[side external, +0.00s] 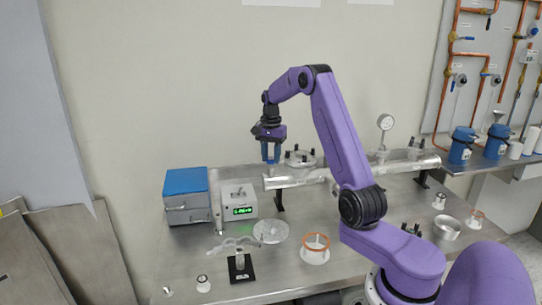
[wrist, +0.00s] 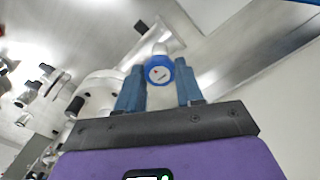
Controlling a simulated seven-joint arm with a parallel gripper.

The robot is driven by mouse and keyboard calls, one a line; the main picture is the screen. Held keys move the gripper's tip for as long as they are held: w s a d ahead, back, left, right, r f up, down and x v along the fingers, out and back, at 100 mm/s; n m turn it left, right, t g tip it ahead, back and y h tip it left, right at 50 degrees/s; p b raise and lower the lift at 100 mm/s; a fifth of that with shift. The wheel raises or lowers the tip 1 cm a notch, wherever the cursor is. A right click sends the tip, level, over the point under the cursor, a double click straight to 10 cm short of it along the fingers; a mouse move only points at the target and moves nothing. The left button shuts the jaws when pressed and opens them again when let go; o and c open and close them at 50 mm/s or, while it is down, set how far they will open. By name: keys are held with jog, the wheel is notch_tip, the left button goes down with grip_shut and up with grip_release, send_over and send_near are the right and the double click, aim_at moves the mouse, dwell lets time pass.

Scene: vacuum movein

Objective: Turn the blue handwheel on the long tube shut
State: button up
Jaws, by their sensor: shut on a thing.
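The blue handwheel (wrist: 159,72) shows in the wrist view as a round blue rim with a pale face, between my fingers. My gripper (wrist: 160,88) has blue fingers and is shut on the handwheel from both sides. In the side view my gripper (side external: 271,158) points down at the left end of the long tube (side external: 300,179), and its fingers hide the handwheel there. The tube is silver and lies level on black stands. How far the wheel is turned cannot be told.
A flanged port (side external: 300,158) with dark clamps rises from the tube just right of my gripper. A round gauge (side external: 385,122) stands farther right. A controller with a green display (side external: 242,210) and a blue-topped box (side external: 186,182) stand at the left. Several loose fittings lie in front.

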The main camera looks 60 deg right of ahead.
aim_at(271, 158)
dwell(0.4)
jog(key=o, duration=1)
jog(key=shift+o, duration=0.2)
notch_tip(271, 158, up, 18)
jog(key=shift+f, duration=0.25)
